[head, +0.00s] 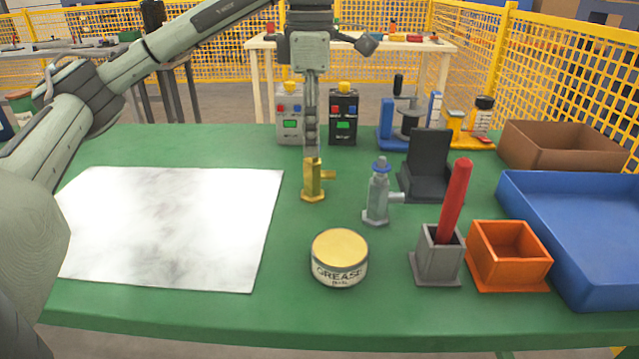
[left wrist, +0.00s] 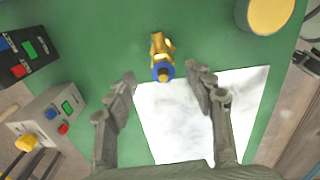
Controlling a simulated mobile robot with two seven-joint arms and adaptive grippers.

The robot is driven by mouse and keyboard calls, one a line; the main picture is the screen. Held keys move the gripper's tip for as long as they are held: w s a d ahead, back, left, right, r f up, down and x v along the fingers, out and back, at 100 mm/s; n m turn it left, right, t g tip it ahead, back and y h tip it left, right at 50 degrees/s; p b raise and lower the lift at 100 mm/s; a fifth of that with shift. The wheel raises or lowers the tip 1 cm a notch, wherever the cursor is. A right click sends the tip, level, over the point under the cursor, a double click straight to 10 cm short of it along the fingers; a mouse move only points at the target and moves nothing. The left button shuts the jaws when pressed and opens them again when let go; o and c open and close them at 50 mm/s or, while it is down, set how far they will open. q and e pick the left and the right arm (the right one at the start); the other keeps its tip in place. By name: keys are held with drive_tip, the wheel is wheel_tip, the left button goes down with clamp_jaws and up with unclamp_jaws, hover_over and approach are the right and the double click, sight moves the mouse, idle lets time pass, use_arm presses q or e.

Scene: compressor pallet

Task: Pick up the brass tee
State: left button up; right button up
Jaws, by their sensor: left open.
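The brass tee (head: 313,188) stands upright on the green table in the head view, its side branch pointing right. My left gripper (head: 311,152) comes down from above, right over it, and hides its top. In the left wrist view the brass tee (left wrist: 160,45) shows with a blue ring at its near end. It lies between and slightly beyond the two spread fingertips of the left gripper (left wrist: 161,71), with a gap on each side. The left gripper is open and empty. My right gripper is not in view.
A grey tee with a blue cap (head: 377,195) stands to the right. A grease tin (head: 340,258) is in front. Two boxes with buttons (head: 290,125) (head: 343,120) stand behind. A white sheet (head: 170,225) lies left. An orange bin (head: 508,255) and blue tray (head: 570,240) are right.

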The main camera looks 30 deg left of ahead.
sight(312, 168)
use_arm(q)
wheel_tip(312, 168, down, 2)
drive_tip(key=shift+a+f, duration=0.1)
drive_tip(key=f, duration=0.2)
drive_tip(key=f+b, duration=0.1)
drive_tip(key=f, duration=0.1)
drive_tip(key=shift+s+d+f, duration=0.15)
drive_tip(key=shift+d+f, duration=0.05)
drive_tip(key=shift+f, duration=0.15)
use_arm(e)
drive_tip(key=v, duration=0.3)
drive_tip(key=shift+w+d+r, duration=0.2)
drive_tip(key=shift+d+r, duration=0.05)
use_arm(q)
drive_tip(key=shift+c, duration=0.2)
